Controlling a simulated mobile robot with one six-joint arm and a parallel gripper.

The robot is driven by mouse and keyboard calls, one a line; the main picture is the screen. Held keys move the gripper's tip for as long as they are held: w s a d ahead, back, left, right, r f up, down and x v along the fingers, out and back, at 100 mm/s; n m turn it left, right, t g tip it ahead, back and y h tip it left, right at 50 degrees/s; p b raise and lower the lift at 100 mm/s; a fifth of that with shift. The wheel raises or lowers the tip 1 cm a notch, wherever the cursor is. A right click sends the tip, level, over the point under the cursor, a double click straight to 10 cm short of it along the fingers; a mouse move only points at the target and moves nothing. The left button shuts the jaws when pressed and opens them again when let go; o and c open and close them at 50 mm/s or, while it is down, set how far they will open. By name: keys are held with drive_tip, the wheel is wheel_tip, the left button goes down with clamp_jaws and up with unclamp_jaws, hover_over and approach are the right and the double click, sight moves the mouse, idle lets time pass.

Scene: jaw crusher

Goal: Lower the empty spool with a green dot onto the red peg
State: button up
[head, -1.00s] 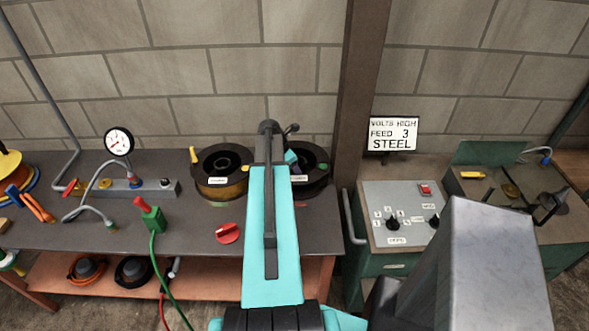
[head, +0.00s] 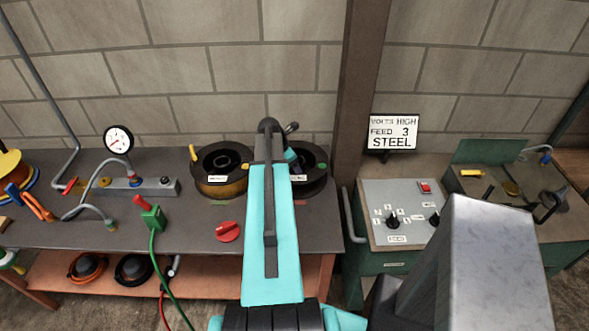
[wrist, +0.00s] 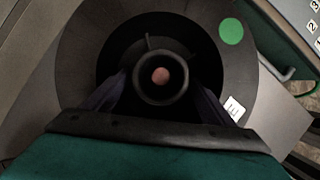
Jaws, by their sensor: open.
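The empty dark spool with a green dot (head: 323,166) is at the bench's right end in the head view, partly hidden by my arm. In the wrist view the spool (wrist: 75,60) fills the middle, with its green dot at the upper right. The red peg (wrist: 161,75) shows as a round reddish end inside the hub's bore; how deep it sits cannot be told. My gripper (wrist: 160,94) is open, its dark fingers on either side of the hub inside the spool.
A red knob (head: 228,231) is on the bench front. A brown post (head: 360,100) and a control panel (head: 400,215) stand to the right.

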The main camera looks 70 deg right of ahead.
drive_tip(key=b+v, duration=0.3)
drive_tip(key=v, duration=1)
drive_tip(key=shift+a+r, duration=0.15)
drive_tip(key=shift+r, duration=0.1)
drive_tip(key=shift+r, duration=0.15)
idle(0.8)
